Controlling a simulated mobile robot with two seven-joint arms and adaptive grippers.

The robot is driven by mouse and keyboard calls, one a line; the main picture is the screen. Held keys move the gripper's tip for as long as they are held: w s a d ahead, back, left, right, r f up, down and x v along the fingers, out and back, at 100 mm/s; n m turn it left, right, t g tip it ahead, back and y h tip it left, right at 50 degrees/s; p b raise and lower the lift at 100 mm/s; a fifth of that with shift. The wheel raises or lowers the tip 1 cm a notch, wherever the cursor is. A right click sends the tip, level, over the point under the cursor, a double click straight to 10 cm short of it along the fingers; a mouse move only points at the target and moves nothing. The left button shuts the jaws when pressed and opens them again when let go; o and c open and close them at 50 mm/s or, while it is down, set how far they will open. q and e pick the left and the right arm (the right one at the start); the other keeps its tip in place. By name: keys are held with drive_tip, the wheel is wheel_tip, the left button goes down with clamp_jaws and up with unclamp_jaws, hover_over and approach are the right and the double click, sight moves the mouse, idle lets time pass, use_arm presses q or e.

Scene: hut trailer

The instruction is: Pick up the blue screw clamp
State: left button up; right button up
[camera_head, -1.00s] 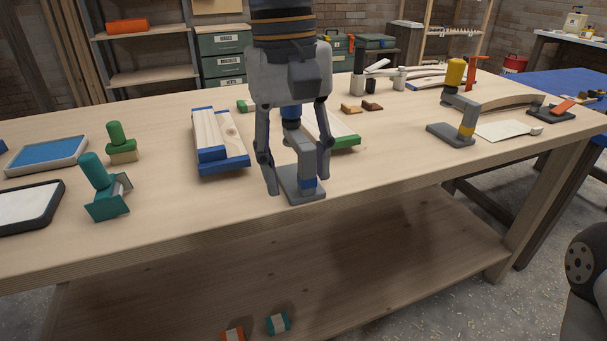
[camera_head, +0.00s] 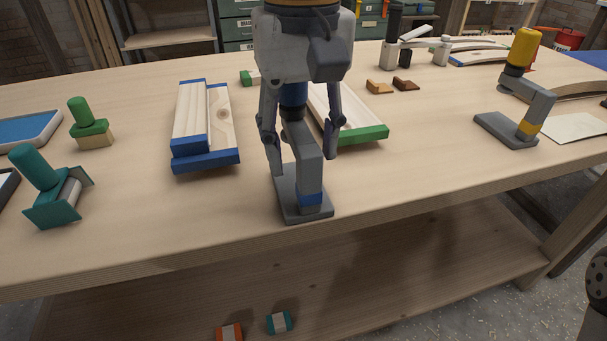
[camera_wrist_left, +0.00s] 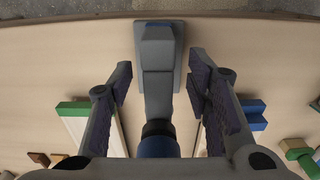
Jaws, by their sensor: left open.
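The blue screw clamp (camera_head: 309,176) stands upright on the workbench near its front edge, with a grey base, a grey bent arm, a blue band and a blue handle. My left gripper (camera_head: 302,165) is open above and around it, one finger on each side. In the left wrist view, the clamp (camera_wrist_left: 158,82) lies between the two open fingers of the gripper (camera_wrist_left: 160,80), with a visible gap on both sides. The top of the blue handle is partly hidden by the gripper body.
A blue-ended wooden piece (camera_head: 205,125) stands left of the clamp, and a green-ended one (camera_head: 357,115) right behind it. A similar yellow clamp (camera_head: 525,95) stands at the right. Teal (camera_head: 52,190) and green (camera_head: 88,122) tools stand at the left. The bench between clamps is clear.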

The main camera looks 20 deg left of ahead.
use_arm(q)
drive_tip(key=shift+f, duration=0.35)
drive_tip(key=shift+r, duration=0.1)
clamp_jaws()
drive_tip(key=shift+r, duration=0.15)
